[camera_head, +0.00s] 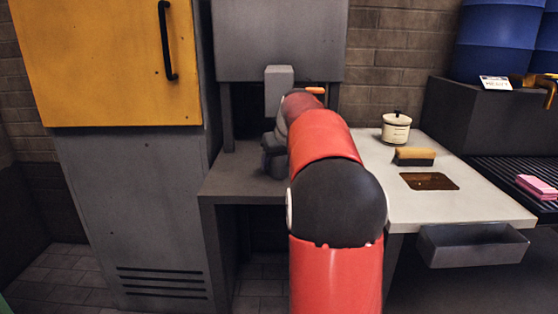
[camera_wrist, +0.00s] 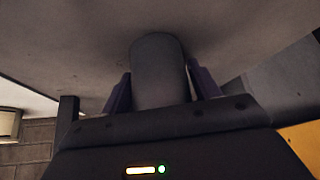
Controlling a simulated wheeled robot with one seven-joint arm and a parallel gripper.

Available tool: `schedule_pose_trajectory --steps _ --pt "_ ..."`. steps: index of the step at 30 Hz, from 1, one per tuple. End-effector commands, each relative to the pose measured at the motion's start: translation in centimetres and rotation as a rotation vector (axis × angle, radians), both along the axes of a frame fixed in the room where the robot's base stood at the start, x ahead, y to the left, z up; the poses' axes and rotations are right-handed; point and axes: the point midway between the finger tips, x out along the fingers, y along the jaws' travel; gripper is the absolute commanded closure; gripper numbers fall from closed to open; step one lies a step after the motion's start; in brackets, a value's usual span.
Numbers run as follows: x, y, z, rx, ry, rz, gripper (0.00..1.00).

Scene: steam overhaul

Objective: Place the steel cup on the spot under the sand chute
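The steel cup (camera_wrist: 158,70) is a plain grey cylinder in the wrist view. It stands between the two purple fingers of my gripper (camera_wrist: 160,92), which lie against its sides. The grey bench surface is close to the cup's far end; I cannot tell whether they touch. In the head view, my gripper (camera_head: 273,153) is low over the grey bench (camera_head: 236,183), below a light grey chute (camera_head: 279,88) in front of the grey hopper (camera_head: 280,38). My red arm hides much of this area. The spot under the chute cannot be made out.
A yellow-doored cabinet (camera_head: 105,65) stands left of the bench. To the right, a pale worktop (camera_head: 455,207) holds a lidded pot (camera_head: 396,129), a brush (camera_head: 413,157) and a brown-filled recess (camera_head: 429,181). A grey tray (camera_head: 472,244) hangs at its front. The hopper's dark posts flank the chute.

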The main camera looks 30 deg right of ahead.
Motion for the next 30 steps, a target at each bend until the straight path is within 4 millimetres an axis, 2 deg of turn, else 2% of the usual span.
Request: schedule_pose_trajectory --steps 3,10,16,24,30 --pt "0.0 0.0 0.0 0.000 0.000 0.000 0.27" --pt "0.0 0.0 0.1 0.000 0.000 0.000 0.27" --pt "-0.7 0.2 1.6 -0.002 -0.004 -0.001 0.27" --pt "-6.8 1.4 1.2 0.000 -0.002 -0.004 0.27" --pt "-10.5 2.2 1.3 -0.001 -0.002 -0.001 0.27"
